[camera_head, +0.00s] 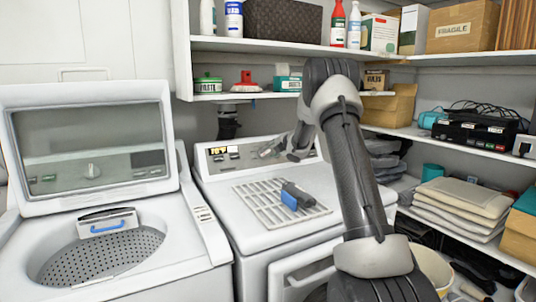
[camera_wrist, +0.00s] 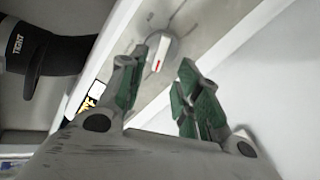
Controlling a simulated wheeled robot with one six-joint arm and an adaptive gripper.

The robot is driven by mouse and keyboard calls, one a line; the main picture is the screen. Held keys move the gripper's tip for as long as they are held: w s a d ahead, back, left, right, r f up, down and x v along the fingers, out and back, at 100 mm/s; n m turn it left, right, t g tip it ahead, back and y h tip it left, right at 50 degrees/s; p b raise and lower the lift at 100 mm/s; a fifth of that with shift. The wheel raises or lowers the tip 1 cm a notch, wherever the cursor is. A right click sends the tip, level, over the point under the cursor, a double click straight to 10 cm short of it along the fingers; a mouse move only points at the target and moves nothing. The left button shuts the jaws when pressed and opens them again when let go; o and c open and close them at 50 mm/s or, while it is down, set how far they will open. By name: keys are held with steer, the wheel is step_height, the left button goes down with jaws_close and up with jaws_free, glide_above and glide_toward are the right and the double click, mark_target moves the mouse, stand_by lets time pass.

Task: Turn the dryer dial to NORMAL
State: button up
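The dryer (camera_head: 250,188) is the white machine in the middle of the head view, with a control panel (camera_head: 224,156) along its back edge. The dryer dial (camera_wrist: 159,50) shows in the wrist view as a round grey disc with a white raised grip and a red mark. Its lettering cannot be read. My gripper (camera_wrist: 157,75) is open, with its green-padded fingers spread; the dial appears between and just beyond the fingertips, seemingly apart from them. In the head view my gripper (camera_head: 270,149) is at the panel, and the dial is not distinguishable there.
A metal rack (camera_head: 265,213) with a dark and blue object (camera_head: 296,195) lies on the dryer top. An open washer (camera_head: 83,145) stands left. Loaded shelves (camera_head: 265,46) are above and to the right. A black pipe-like object (camera_wrist: 45,52) is close by in the wrist view.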

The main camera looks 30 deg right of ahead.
steer(key=v, duration=0.6)
steer(key=shift+s, duration=0.35)
